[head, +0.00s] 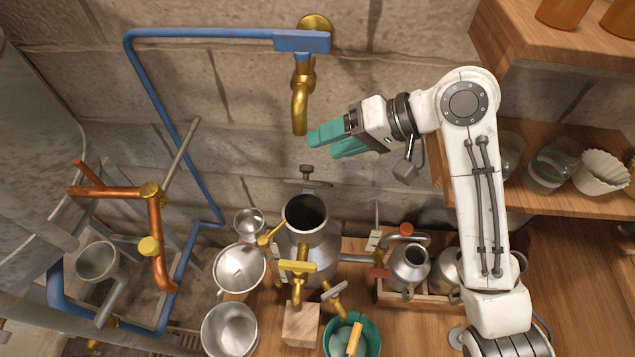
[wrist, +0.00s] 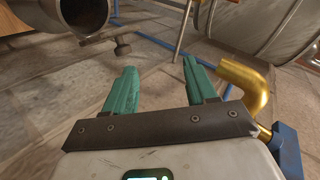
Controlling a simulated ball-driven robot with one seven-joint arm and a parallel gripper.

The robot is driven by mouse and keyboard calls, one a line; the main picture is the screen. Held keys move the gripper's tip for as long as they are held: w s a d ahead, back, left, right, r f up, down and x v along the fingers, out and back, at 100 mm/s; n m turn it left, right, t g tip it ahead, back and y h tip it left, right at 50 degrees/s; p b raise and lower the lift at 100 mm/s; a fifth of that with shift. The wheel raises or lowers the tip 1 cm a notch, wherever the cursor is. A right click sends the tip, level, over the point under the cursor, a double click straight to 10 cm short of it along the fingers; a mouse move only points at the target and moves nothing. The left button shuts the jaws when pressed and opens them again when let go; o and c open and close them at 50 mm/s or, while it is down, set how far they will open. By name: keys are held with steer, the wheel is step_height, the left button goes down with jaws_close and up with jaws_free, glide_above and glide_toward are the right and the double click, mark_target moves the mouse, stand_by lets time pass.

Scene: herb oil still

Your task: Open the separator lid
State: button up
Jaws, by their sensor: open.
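The separator (head: 307,245) is a grey metal can at the centre of the head view. Its round mouth is uncovered and dark inside. Its lid (head: 306,183) is raised behind the mouth, with a dark knob (head: 306,170) pointing away from the opening. In the wrist view the mouth of the separator (wrist: 82,12) is at the upper left, with the knob (wrist: 122,48) just beside it. My gripper (head: 325,145), with green fingers, is above and behind the separator, apart from the lid. In the wrist view my gripper (wrist: 160,68) is open and empty.
A brass tap (head: 300,105) with a blue handle hangs from the wall close to my fingers. A blue pipe (head: 205,32) runs left of it. Metal bowls (head: 240,268), a wooden block (head: 300,323) and a green bowl (head: 372,335) crowd the front. Shelves (head: 545,200) stand right.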

mark_target(313, 167)
steer(key=w+d+f+h+b, duration=0.2)
steer(key=d+h+b, duration=0.1)
steer(key=x, duration=1)
steer(key=shift+s+a+f, duration=0.1)
steer(key=shift+a, duration=0.15)
steer(key=shift+c, duration=0.2)
jaws_close()
